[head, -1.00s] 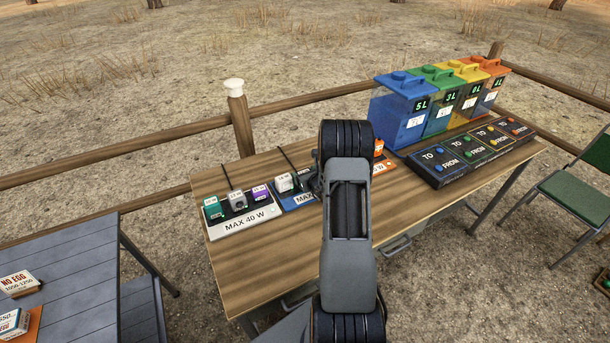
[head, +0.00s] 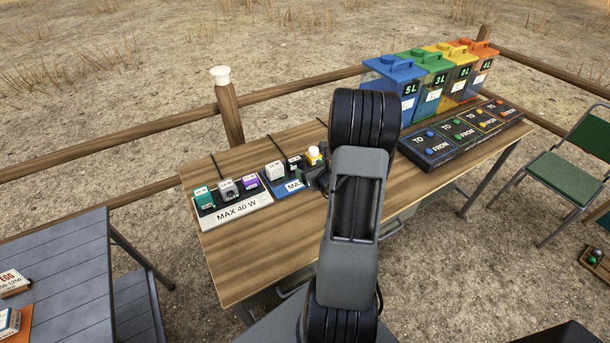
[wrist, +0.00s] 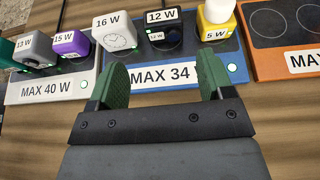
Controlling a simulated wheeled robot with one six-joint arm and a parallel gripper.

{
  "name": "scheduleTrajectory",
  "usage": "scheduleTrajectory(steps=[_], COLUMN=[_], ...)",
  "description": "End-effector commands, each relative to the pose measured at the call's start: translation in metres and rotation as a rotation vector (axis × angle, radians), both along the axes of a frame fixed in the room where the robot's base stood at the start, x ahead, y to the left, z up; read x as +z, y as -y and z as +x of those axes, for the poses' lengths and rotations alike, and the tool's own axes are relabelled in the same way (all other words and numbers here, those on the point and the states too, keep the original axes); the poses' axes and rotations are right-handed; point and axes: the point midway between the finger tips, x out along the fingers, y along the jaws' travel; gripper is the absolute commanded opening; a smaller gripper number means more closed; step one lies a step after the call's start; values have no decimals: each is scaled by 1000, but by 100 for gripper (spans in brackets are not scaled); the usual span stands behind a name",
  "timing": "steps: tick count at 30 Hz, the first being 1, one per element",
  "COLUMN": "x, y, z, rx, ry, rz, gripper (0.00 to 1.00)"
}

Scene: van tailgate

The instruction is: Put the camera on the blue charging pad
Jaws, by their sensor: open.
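The blue charging pad (wrist: 180,77), marked MAX 34, lies on the wooden table; it also shows in the head view (head: 291,187). On it stand a white 16 W block with a clock face (wrist: 118,36), a black 12 W device (wrist: 168,42) and a yellow-and-white 5 W item (wrist: 216,14). The black device may be the camera; I cannot make out a lens. My gripper (wrist: 162,72) is open and empty, its green fingers over the pad's front, the black device just beyond them and apart. In the head view my gripper (head: 316,178) is partly hidden by my arm.
The white MAX 40 W pad (head: 236,213) at left holds a green, a grey and a purple item. An orange pad (wrist: 284,62) at right shows bare circles in its visible part. Coloured litre containers (head: 392,68) and a black button panel (head: 458,146) stand farther right. The table front is clear.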

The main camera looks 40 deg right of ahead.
Motion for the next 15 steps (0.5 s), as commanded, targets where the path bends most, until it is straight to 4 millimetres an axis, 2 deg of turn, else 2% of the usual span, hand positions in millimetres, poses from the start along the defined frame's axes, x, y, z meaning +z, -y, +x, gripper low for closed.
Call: scheduleTrajectory(steps=[2,4,5,8,9,12,15], x=[11,27,35,66,78,100,113], y=[-14,-38,-53,-114,-142,-205,-249], z=[3,10,13,17,14,-8,-42], rx=[67,190,262,568,710,1069,1405], ry=[5,11,13,24,29,37,41], rz=[-32,-91,-127,-291,-377,-613,-877], gripper=[74,74,74,74,74,74,74])
